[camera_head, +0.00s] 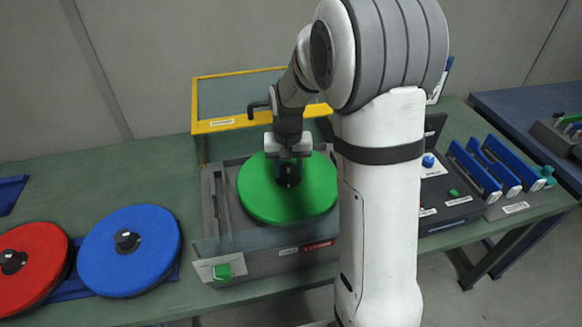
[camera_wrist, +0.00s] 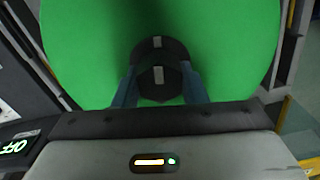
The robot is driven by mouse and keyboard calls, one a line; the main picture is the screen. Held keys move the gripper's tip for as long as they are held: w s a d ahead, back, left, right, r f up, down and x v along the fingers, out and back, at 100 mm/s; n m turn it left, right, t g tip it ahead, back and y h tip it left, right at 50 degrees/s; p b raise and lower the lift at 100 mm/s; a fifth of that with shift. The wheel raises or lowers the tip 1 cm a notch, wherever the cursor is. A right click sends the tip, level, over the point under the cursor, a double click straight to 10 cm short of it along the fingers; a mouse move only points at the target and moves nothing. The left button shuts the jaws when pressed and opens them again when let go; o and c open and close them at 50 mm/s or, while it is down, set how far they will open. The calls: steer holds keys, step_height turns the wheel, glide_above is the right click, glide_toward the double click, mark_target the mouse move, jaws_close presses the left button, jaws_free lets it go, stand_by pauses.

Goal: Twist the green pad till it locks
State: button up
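The green pad (camera_head: 262,196) is a round disc lying flat in a grey machine (camera_head: 285,262) at the middle of the bench. It fills most of the wrist view (camera_wrist: 85,50). My gripper (camera_head: 288,176) is above the pad's centre, pointing down. In the wrist view its two fingers (camera_wrist: 157,85) stand on either side of the pad's black hub (camera_wrist: 158,78) and appear closed on it. The pad's right part is partly hidden behind my arm in the head view.
A blue pad (camera_head: 105,260) and a red pad (camera_head: 38,262) lie at left. A yellow-framed clear cover (camera_head: 205,126) stands raised behind the machine. A control box (camera_head: 452,200) and a rack of blue plates (camera_head: 497,165) stand at right. A green button (camera_head: 222,271) is on the machine's front.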

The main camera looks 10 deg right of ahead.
jaws_close()
steer(key=m, duration=1.1)
steer(key=shift+b, duration=0.35)
steer(key=shift+o, duration=0.3)
jaws_free()
steer(key=shift+m, duration=0.6)
steer(key=o, duration=0.5)
steer(key=shift+o, duration=0.2)
step_height(320, 180, up, 8)
steer(key=shift+f+b, duration=0.1)
steer(key=shift+b, duration=0.3)
